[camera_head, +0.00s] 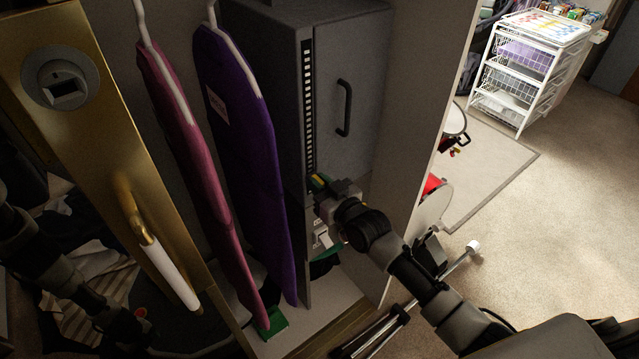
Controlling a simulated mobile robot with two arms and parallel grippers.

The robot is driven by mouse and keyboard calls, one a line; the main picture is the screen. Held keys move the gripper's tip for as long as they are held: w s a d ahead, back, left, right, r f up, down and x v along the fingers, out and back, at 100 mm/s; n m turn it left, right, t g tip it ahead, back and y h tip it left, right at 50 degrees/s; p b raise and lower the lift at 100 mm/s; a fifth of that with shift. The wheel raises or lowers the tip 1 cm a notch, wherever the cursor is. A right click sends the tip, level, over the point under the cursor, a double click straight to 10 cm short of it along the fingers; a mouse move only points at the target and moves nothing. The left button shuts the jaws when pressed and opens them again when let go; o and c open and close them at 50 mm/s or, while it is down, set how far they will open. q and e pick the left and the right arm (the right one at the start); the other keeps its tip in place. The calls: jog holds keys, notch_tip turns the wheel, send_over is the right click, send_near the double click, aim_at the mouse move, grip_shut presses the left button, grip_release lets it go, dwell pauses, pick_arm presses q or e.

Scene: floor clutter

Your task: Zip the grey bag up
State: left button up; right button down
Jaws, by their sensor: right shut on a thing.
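The grey bag (345,55) stands tall and upright in the closet, with a dark handle on its front face. Its pale zip teeth (308,95) run down the left edge of that face, from near the top to my right gripper. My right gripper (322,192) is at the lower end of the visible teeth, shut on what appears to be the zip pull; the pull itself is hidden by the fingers. A small green and yellow patch shows beside the fingers. My left arm is dark at the lower left; its gripper cannot be made out clearly.
A brass door (90,130) with a white handle stands at the left. A pale panel (425,100) borders the bag on the right. A white wire drawer rack (525,70) stands beyond; carpet there is open.

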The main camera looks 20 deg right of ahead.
aim_at(307, 50)
notch_tip(307, 50, up, 30)
jog(key=p, duration=2.4)
jog(key=shift+r, duration=0.1)
jog(key=c, duration=1.3)
grip_release()
jog(key=shift+o, duration=0.9)
